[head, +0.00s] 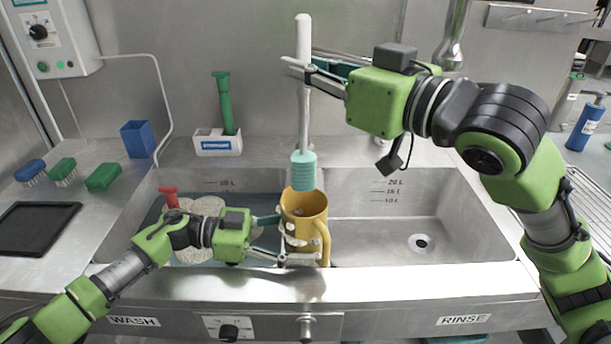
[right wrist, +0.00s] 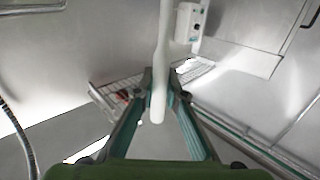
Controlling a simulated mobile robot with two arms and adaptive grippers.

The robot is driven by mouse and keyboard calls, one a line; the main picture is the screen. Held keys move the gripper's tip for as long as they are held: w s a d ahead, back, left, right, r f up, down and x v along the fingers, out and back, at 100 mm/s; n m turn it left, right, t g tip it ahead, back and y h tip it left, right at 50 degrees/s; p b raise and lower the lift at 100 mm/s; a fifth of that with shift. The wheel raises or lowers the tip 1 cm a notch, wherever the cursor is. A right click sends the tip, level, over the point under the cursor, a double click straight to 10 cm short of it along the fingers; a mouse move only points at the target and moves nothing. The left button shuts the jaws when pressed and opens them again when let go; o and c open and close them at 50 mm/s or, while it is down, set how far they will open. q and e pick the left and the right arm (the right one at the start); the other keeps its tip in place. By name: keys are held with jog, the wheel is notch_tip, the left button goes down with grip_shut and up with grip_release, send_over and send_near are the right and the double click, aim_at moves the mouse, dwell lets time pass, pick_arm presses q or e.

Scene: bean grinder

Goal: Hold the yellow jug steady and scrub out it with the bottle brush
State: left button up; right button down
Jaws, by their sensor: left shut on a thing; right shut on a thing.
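The yellow jug (head: 305,207) stands upright at the divider between the two sinks, its handle to the right. My left gripper (head: 284,240) is shut on the jug's side from the left. The bottle brush has a white handle (head: 303,38) and a teal bristle head (head: 303,170). It hangs upright over the jug, with the bristles' lower end at the jug's mouth; I cannot tell how far it reaches inside. My right gripper (head: 296,68) is shut on the brush handle, which also shows between the fingers in the right wrist view (right wrist: 158,95).
The wash sink (head: 150,205) on the left holds water, pale round items and a red-handled tool (head: 169,193). The rinse sink (head: 390,230) on the right is empty.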

dwell(0.3)
pick_arm(q)
jog(key=o, duration=0.9)
jog(key=a, duration=0.4)
jog(key=a+r, duration=0.1)
jog(key=a, duration=0.7)
jog(key=shift+r, duration=0.2)
